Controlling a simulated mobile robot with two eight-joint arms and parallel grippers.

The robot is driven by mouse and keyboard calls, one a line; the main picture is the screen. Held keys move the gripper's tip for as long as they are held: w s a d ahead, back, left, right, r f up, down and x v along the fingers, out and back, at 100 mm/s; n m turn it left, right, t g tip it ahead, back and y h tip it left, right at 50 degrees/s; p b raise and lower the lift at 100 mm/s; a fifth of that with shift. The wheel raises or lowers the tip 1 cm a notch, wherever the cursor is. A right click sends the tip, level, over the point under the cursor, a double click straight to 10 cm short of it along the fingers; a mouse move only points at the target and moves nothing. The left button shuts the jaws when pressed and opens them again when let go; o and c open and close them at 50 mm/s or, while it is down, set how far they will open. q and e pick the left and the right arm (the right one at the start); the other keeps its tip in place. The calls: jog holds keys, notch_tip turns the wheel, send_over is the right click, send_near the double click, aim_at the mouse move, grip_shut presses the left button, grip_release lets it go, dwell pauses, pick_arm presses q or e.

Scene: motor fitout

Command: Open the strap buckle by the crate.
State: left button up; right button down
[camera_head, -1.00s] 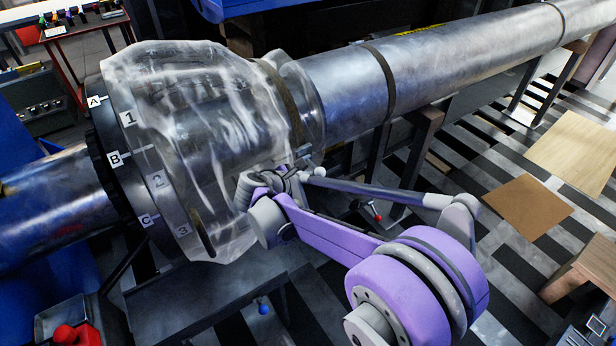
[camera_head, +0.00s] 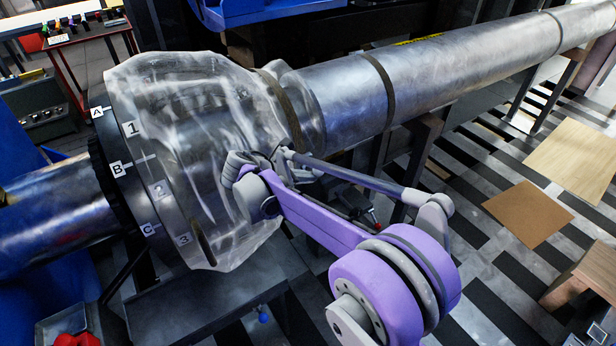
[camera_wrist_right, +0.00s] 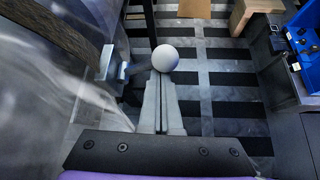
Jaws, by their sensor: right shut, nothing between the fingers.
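My right gripper (camera_wrist_right: 161,82) is shut with nothing between its fingers. In the right wrist view its tips point at a pale ball knob (camera_wrist_right: 165,58), close to it; whether they touch I cannot tell. A small metal bracket (camera_wrist_right: 107,62), apparently part of the buckle, is left of the fingers, beside a dark strap (camera_wrist_right: 62,25). In the head view this strap (camera_head: 283,105) circles the pipe at the edge of the clear plastic wrap (camera_head: 200,130). My right arm hides the fingertips and most of the buckle there. A blue crate (camera_head: 260,8) is at the top. My left gripper is not in view.
The long metal pipe (camera_head: 450,70) runs to the upper right, with a second strap (camera_head: 380,82) around it. A flange with labels A to C (camera_head: 118,170) is left of the wrap. A wooden stool (camera_head: 580,275) stands at right.

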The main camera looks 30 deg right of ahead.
dwell(0.4)
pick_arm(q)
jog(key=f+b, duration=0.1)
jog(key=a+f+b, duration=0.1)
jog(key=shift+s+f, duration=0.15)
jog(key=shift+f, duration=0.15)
pick_arm(e)
jog(key=s+a+r, duration=0.1)
jog(key=a+r, duration=0.1)
jog(key=a, duration=0.7)
pick_arm(q)
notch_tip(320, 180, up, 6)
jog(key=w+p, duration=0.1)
jog(key=p, duration=0.3)
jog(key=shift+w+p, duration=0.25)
jog(key=shift+p, duration=0.05)
pick_arm(e)
jog(key=s+a+f+m+t+y, duration=0.1)
jog(key=s+f+m+y, duration=0.1)
jog(key=s+m, duration=0.4)
jog(key=s+a+f+m+t+y, duration=0.1)
jog(key=s+m+y, duration=0.4)
jog(key=s, duration=0.6)
jog(key=s+a+f+m+t+y, duration=0.1)
jog(key=s+a+f+m+y, duration=0.1)
jog(key=s+m, duration=0.5)
jog(key=shift+s+a+f+y, duration=0.2)
jog(key=shift+s+f+y, duration=0.5)
jog(key=shift+f+y, duration=0.25)
